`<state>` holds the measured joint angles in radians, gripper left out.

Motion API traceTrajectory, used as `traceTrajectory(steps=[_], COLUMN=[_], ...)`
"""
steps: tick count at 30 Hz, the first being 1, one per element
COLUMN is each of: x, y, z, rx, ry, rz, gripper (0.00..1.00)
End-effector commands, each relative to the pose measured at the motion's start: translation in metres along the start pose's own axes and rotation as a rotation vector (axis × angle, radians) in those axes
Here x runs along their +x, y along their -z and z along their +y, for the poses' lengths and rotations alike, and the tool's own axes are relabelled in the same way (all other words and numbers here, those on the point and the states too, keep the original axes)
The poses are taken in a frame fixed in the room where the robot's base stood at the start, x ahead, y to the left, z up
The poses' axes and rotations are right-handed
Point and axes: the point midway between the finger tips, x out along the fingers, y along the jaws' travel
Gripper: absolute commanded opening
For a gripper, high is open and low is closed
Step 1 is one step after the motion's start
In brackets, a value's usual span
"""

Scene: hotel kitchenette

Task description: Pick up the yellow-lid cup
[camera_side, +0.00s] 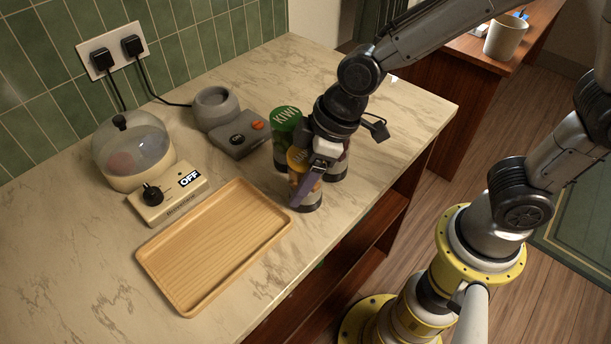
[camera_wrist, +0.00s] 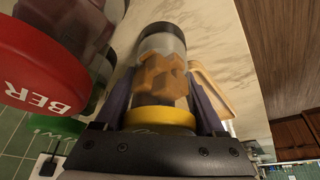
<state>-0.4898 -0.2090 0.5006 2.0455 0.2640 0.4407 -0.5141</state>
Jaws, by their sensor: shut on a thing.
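The yellow-lid cup (camera_side: 303,193) is a clear cup with orange chunks inside, at the front edge of the counter, right of the tray. In the wrist view the cup (camera_wrist: 163,72) lies between my two fingers, its yellow lid nearest the camera. My gripper (camera_side: 312,180) is shut on it from above; its fingers flank the cup in the wrist view (camera_wrist: 162,100). The cup looks upright, its base at or close to the counter; I cannot tell whether they touch.
A green-lid KIWI cup (camera_side: 284,137) stands just behind. A red-lid cup (camera_wrist: 40,62) is close beside my gripper. A wooden tray (camera_side: 160,262), an OFF-labelled device (camera_side: 170,201), a glass-domed container (camera_side: 133,150) and a grey appliance (camera_side: 237,139) share the marble counter. The tray is empty.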

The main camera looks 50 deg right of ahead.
Motion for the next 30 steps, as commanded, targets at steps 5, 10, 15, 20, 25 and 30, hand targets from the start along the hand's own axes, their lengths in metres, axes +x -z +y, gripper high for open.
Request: traceTrajectory(steps=[5, 10, 15, 20, 25, 30], x=[0.000, -0.001, -0.002, -0.011, -0.034, -0.074], y=[0.000, 0.001, 0.002, 0.006, 0.014, 0.001], z=[0.000, 0.000, 0.000, 0.000, 0.000, -0.006], rx=[0.000, 0.000, 0.000, -0.001, -0.001, -0.001], ry=[0.000, -0.001, -0.001, -0.001, -0.003, -0.004], rz=[0.000, 0.003, 0.004, 0.007, 0.009, 0.012], gripper=[0.01, 0.00, 0.00, 0.00, 0.00, 0.00])
